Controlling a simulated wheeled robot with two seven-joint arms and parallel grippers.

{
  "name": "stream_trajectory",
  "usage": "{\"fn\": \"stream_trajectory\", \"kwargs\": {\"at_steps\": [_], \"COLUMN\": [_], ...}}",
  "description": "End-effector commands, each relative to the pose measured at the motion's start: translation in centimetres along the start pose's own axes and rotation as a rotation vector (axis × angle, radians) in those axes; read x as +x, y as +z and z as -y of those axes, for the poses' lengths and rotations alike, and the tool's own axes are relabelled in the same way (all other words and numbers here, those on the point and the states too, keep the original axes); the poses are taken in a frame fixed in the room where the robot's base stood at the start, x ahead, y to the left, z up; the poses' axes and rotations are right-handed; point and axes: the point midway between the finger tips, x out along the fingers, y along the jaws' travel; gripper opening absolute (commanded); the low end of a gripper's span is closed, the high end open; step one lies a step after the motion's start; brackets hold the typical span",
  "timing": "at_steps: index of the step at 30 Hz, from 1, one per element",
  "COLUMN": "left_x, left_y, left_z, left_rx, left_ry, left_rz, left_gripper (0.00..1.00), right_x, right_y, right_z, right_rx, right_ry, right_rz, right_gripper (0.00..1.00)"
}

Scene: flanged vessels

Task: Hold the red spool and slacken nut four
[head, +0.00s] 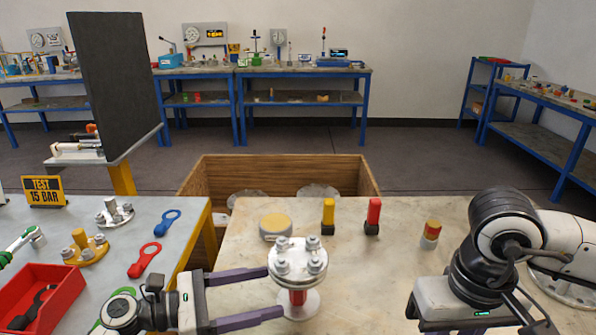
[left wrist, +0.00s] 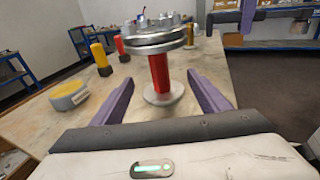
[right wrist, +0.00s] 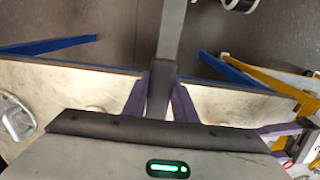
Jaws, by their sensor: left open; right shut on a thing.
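The red spool (head: 298,297) stands upright on the pale bench, its round base below and a metal flange (head: 300,256) with several bolts and nuts on top. No numbers on the nuts are readable, so I cannot tell which is nut four. My left gripper (head: 275,292) is open, its purple fingers pointing at the spool from the left. In the left wrist view the spool (left wrist: 158,75) shows upright between and beyond the fingers. My right gripper (right wrist: 160,95) is shut on a grey bar-like tool (right wrist: 171,40); the tool's far end is out of view.
Behind the flange stand a yellow-topped round tin (head: 276,227), a yellow cylinder (head: 328,215), a red cylinder (head: 373,215) and a small red-yellow piece (head: 430,235). A wooden crate (head: 215,175) is beyond the bench edge. The left table holds a red tray (head: 60,283).

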Motion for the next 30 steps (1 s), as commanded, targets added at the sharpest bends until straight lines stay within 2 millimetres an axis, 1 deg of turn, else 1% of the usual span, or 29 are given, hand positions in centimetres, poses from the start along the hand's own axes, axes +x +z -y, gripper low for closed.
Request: {"fn": "stream_trajectory", "kwargs": {"at_steps": [1, 5, 9, 15, 20, 28, 30], "left_x": [0.8, 2.7, 4.5, 6.2, 6.7, 6.8, 6.8], "left_y": [-0.2, -0.2, 0.2, 0.1, 0.0, 0.0, 0.0], "left_z": [0.0, 0.0, 0.0, 0.0, 0.0, 0.0, 0.0], "left_rx": [0.000, 0.002, 0.000, -0.001, 0.000, 0.001, 0.001], "left_ry": [-0.002, -0.001, -0.001, -0.001, 0.000, 0.000, 0.000], "left_rz": [0.002, 0.001, 0.001, 0.001, -0.001, -0.001, -0.001], "left_gripper": [0.69, 0.69, 0.69, 0.69, 0.69, 0.69, 0.57], "right_x": [0.4, 1.0, 0.5, 0.5, 0.4, 0.5, 0.4], "right_y": [-0.1, -0.1, -0.1, -0.1, -0.1, -0.1, -0.1], "right_z": [0.0, 0.0, 0.0, 0.0, 0.0, 0.0, 0.0], "right_rx": [0.000, 0.000, 0.000, 0.000, 0.000, 0.000, 0.000], "right_ry": [-0.001, -0.001, -0.001, -0.001, -0.001, -0.001, -0.001], "right_rz": [-0.002, -0.002, -0.003, -0.003, -0.002, -0.002, -0.002], "right_gripper": [0.00, 0.00, 0.00, 0.00, 0.00, 0.00, 0.00]}}
